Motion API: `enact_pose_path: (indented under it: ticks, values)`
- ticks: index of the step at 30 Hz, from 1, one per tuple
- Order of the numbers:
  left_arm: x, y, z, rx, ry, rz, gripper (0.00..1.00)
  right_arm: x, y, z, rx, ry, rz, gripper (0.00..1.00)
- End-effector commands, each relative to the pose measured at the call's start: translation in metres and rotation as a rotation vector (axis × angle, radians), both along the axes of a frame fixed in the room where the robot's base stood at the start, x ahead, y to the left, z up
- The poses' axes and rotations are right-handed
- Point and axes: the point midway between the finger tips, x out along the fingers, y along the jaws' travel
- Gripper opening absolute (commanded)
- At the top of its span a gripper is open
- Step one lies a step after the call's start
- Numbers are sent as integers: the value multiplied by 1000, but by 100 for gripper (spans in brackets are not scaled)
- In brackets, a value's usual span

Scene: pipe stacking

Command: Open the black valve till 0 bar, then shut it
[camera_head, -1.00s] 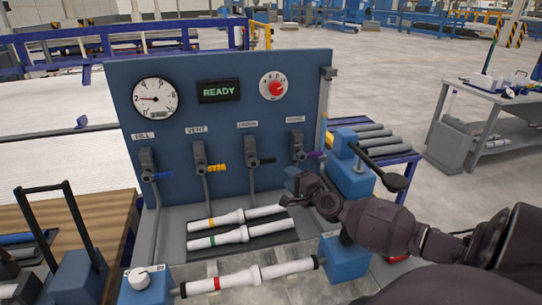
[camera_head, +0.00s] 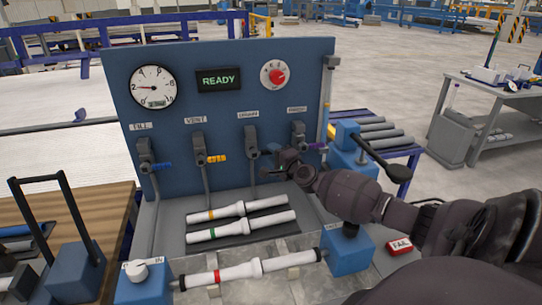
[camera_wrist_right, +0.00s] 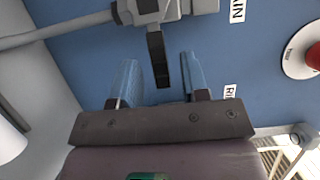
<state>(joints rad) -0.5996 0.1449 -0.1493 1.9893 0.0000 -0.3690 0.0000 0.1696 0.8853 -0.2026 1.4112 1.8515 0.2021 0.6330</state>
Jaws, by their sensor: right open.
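The black valve (camera_head: 251,143) is the third from the left on the blue panel, under a label that reads as DRAIN in part. Its black handle (camera_wrist_right: 157,58) shows in the right wrist view, reaching between the two fingertips with a gap on each side. My right gripper (camera_wrist_right: 160,82) is open around the handle's end. In the head view, my right gripper (camera_head: 283,158) is just right of the valve and hides part of the handle. The pressure gauge (camera_head: 153,87) is at the panel's upper left, its needle pointing left. My left gripper is not in view.
Valves with blue (camera_head: 160,167), yellow (camera_head: 216,159) and purple (camera_head: 316,147) handles flank the black one. The display (camera_head: 219,79) reads READY. A red knob dial (camera_head: 275,75) is at upper right. White pipes (camera_head: 240,228) lie below. A FAIL block (camera_head: 400,243) is beside my arm.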

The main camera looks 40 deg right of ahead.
Motion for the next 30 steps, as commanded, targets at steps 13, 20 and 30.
enact_pose_path:
  ticks: [13,20,30]
  values:
    - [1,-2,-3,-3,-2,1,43,11,-1,0,0,1,0,42]
    - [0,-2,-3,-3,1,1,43,11,-1,0,0,0,0,15]
    - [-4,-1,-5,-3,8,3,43,11,-1,0,0,1,0,0]
